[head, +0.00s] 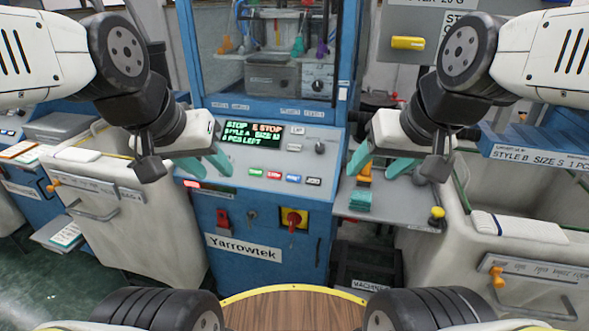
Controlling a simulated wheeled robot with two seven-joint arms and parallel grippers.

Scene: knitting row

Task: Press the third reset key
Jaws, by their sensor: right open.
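The blue machine's sloping control panel (240,162) faces me in the middle. It carries a row of small coloured keys: green (255,172), red (273,175), blue (293,179) and dark (313,182). The blue one is third from the left; their labels are too small to read. The lit display (252,134) above shows "STOP E STOP". My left gripper (208,170) is left of the keys, its teal fingers apart and empty. My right gripper (376,168) is right of the panel, its teal fingers apart and empty. Neither appears to touch a key.
A red emergency stop knob (293,218) on a yellow plate sits below the keys, beside a red switch (223,220). Pale bins stand left (130,225) and right (440,245). A grey side shelf (400,200) holds a teal stack (360,200). A round wooden top (290,312) is in front.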

